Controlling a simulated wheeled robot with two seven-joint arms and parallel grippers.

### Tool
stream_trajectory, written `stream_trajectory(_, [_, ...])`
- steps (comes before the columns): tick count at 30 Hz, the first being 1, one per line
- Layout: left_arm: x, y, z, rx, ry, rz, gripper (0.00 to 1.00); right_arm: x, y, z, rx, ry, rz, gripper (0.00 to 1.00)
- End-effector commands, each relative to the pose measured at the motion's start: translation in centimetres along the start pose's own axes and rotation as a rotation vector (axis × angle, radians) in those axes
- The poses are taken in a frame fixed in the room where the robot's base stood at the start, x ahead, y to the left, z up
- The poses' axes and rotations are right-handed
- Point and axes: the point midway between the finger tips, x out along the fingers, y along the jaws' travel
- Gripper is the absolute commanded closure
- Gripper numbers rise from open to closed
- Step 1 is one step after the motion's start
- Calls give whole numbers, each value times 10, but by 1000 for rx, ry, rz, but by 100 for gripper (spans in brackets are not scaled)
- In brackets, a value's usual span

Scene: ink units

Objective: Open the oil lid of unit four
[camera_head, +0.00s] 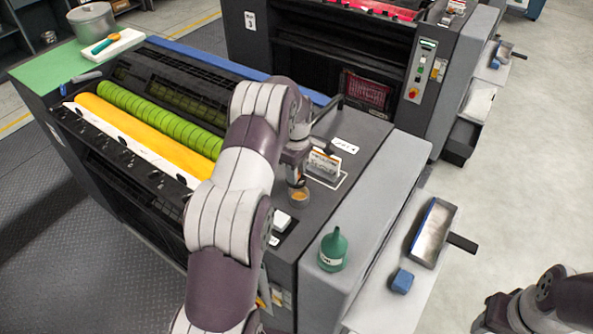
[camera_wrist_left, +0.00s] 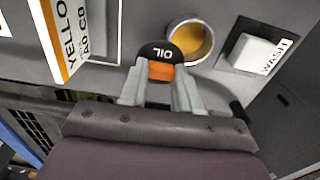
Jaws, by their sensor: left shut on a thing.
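The oil lid (camera_wrist_left: 157,52) is a black rounded piece marked OIL with an orange tab, in the left wrist view. My left gripper (camera_wrist_left: 160,88) is shut on the orange tab. The lid sits beside the round oil cup (camera_wrist_left: 190,40), whose mouth is uncovered and shows amber oil. In the head view the oil cup (camera_head: 299,195) is on the grey deck of the near unit, just below my left gripper (camera_head: 296,178). The lid is too small to tell there. My right gripper is out of view; only part of that arm shows at bottom right.
A white WASH cap (camera_wrist_left: 256,52) is right of the cup. A white and orange labelled box (camera_head: 323,164) stands close behind the gripper. A green bottle (camera_head: 333,250), metal tray (camera_head: 433,232) and blue block (camera_head: 402,281) are at right. Yellow (camera_head: 150,135) and green rollers are left.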

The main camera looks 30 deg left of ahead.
Motion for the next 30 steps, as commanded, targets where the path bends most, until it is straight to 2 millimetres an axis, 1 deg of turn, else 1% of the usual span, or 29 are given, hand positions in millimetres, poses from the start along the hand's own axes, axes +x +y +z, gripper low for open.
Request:
stream_trajectory(6, [1,0,0,1,-1,-2,99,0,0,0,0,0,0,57])
stream_trajectory(7, [1,0,0,1,-1,-2,59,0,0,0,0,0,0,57])
stream_trajectory(8, [0,0,0,1,-1,-1,49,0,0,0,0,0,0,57])
stream_trajectory(9, [0,0,0,1,-1,-1,43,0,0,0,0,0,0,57])
stream_trajectory(17, [0,0,0,1,0,0,43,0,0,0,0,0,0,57])
stream_trajectory(20, [-8,1,0,1,1,3,43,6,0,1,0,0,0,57])
stream_trajectory(22, [-21,1,0,1,2,5,43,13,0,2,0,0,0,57])
stream_trajectory(24, [-45,1,0,1,2,5,43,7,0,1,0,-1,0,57])
stream_trajectory(25, [-54,1,0,1,1,3,43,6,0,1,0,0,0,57])
stream_trajectory(27, [-86,0,0,1,0,-1,43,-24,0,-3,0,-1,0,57])
stream_trajectory(30, [-109,0,0,1,0,-1,43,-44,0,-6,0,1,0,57])
